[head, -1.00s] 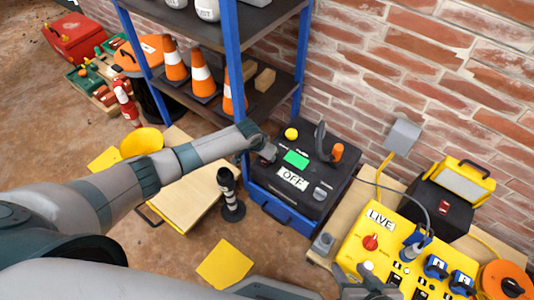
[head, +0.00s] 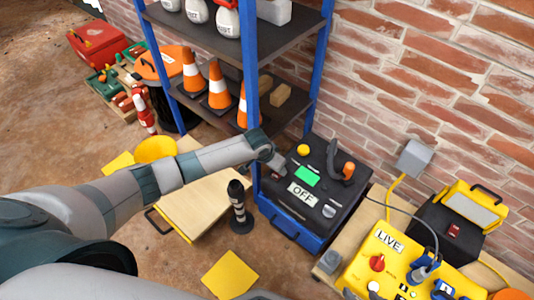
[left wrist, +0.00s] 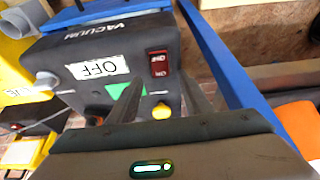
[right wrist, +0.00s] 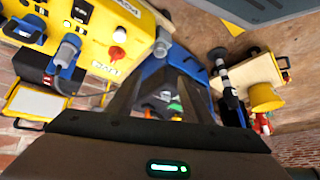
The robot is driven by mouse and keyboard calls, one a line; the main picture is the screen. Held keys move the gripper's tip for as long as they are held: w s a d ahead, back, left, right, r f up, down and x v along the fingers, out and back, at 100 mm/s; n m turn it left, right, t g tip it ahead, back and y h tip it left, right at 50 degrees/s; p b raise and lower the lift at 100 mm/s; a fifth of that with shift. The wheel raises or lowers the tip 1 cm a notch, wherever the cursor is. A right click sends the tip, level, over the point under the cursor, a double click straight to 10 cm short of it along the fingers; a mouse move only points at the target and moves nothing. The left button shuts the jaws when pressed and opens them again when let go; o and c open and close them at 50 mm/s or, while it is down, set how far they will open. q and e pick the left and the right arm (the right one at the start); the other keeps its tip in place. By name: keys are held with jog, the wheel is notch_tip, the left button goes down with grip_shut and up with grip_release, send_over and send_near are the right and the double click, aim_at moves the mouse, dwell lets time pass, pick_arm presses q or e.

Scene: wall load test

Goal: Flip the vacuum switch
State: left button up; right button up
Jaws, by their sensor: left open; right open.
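The vacuum (head: 335,200) is a blue box with a dark top, a green patch and an OFF label (head: 302,194). Its red rocker switch (left wrist: 157,64) shows in the left wrist view, beside the OFF label and under the upside-down word VACUUM. My left gripper (head: 278,165) is at the left corner of the vacuum's top and hides the switch in the head view. In the left wrist view its open fingers (left wrist: 160,92) point toward the switch, with nothing between them. My right gripper (right wrist: 162,78) is open and empty, with the vacuum beyond its fingers.
A blue-post shelf (head: 252,65) with cones stands behind the vacuum. A yellow LIVE panel (head: 375,262) lies to the right. A black-and-white striped post (head: 238,208) and a wooden board (head: 195,190) are left. A brick wall (head: 420,80) closes the back.

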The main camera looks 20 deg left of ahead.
pick_arm(q)
jog(key=p+v, duration=0.2)
jog(key=v, duration=1.1)
jog(key=shift+p, duration=0.3)
pick_arm(e)
jog(key=s+d+g, duration=0.1)
jog(key=s+d+g+h, duration=0.1)
jog(key=d, duration=0.1)
jog(key=shift+s+d+f, duration=0.1)
jog(key=shift+s+d, duration=0.15)
jog(key=shift+s, duration=0.1)
pick_arm(q)
jog(key=shift+w+d, duration=0.1)
